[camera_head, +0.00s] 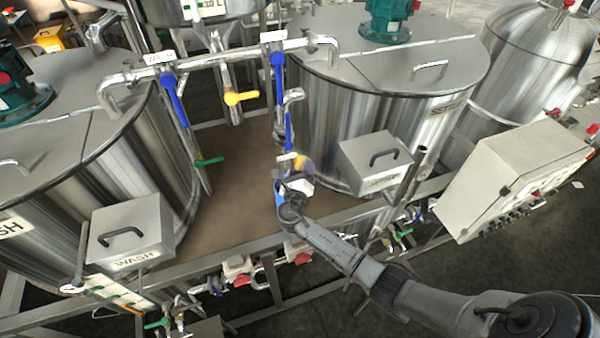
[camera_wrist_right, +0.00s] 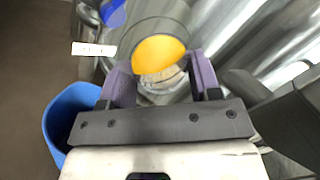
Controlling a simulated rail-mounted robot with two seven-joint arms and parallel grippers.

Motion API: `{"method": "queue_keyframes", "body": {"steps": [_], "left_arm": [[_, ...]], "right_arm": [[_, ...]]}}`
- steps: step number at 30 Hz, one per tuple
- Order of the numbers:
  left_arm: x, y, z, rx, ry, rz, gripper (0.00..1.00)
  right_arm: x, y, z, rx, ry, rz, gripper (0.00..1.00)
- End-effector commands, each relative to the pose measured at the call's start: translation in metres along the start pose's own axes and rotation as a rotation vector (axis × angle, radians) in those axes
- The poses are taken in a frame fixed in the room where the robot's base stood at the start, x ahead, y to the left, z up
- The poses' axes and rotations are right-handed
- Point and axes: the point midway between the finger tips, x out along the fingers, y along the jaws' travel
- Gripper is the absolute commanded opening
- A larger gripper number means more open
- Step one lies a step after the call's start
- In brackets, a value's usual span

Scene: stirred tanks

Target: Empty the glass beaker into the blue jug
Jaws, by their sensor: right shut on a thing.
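My right gripper (camera_wrist_right: 163,80) is shut on the glass beaker (camera_wrist_right: 145,27); its purple fingers grip the beaker from both sides. The beaker is clear and has orange contents (camera_wrist_right: 160,54) in it. In the head view the orange of the beaker (camera_head: 301,162) shows just beyond my right gripper (camera_head: 297,178). The blue jug (camera_wrist_right: 62,112) stands at the left in the wrist view, beside the gripper and partly hidden by it. In the head view only a blue strip of the jug (camera_head: 279,191) shows. Whether the beaker is tilted is hard to tell. My left gripper is out of view.
Pipes with blue-handled valves (camera_head: 278,75) hang just behind the beaker.

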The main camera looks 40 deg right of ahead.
Motion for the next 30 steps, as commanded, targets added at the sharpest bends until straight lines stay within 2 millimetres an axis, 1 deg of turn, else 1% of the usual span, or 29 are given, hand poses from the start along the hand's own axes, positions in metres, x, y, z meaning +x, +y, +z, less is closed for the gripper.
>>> {"method": "queue_keyframes", "body": {"steps": [1, 12, 17, 18, 24, 30], "left_arm": [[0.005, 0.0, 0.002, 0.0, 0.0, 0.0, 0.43], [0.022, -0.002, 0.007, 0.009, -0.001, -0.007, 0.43], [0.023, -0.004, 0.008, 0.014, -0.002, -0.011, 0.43], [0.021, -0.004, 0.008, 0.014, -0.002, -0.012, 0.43], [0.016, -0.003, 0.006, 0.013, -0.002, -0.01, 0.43], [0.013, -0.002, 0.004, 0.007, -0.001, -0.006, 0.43]], "right_arm": [[0.0, 0.001, -0.002, -0.015, -0.011, -0.007, 0.32], [0.001, 0.0, -0.004, -0.133, -0.084, -0.057, 0.32], [0.003, -0.001, -0.004, -0.44, -0.273, -0.182, 0.32], [0.002, -0.002, 0.001, -0.489, -0.306, -0.205, 0.32], [0.0, -0.005, 0.009, -0.631, -0.392, -0.263, 0.32], [-0.002, -0.007, 0.014, -0.738, -0.459, -0.306, 0.32]]}}
